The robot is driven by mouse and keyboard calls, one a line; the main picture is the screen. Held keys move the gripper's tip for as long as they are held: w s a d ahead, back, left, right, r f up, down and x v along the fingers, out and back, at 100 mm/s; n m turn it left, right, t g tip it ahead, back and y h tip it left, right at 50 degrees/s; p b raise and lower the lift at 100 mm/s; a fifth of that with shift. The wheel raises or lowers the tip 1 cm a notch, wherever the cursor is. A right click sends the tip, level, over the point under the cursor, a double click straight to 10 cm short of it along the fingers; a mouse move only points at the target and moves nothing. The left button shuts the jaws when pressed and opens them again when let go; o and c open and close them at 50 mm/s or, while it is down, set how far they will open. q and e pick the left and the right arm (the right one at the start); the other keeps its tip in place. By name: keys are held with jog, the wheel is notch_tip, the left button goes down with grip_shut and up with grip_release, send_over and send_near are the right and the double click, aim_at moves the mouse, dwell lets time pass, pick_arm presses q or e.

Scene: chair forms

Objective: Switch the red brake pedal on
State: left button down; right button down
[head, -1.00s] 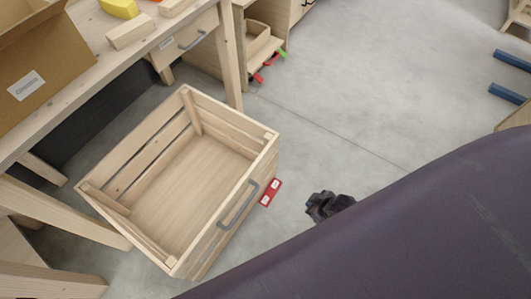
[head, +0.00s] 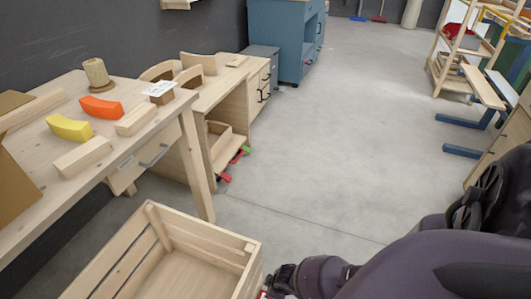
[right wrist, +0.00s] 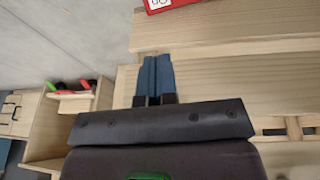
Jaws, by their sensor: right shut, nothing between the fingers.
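A red pedal with white markings (right wrist: 170,3) shows at the top edge of the right wrist view, cut off by the frame. In the head view only a sliver of red shows at the bottom edge, beside the wooden crate (head: 205,234). My right gripper (right wrist: 157,60) is shut and empty, its blue-grey fingers pointing toward the red pedal across the crate's wood, apart from it in the picture. In the head view my right arm's dark end (head: 283,280) is at the crate's right side. My left gripper is out of view.
A workbench (head: 110,178) with yellow (head: 70,127) and orange (head: 101,107) blocks stands left. Behind it, a second wooden unit has small red (head: 225,178) and green (head: 245,149) parts low down. Open grey floor (head: 340,130) lies to the right.

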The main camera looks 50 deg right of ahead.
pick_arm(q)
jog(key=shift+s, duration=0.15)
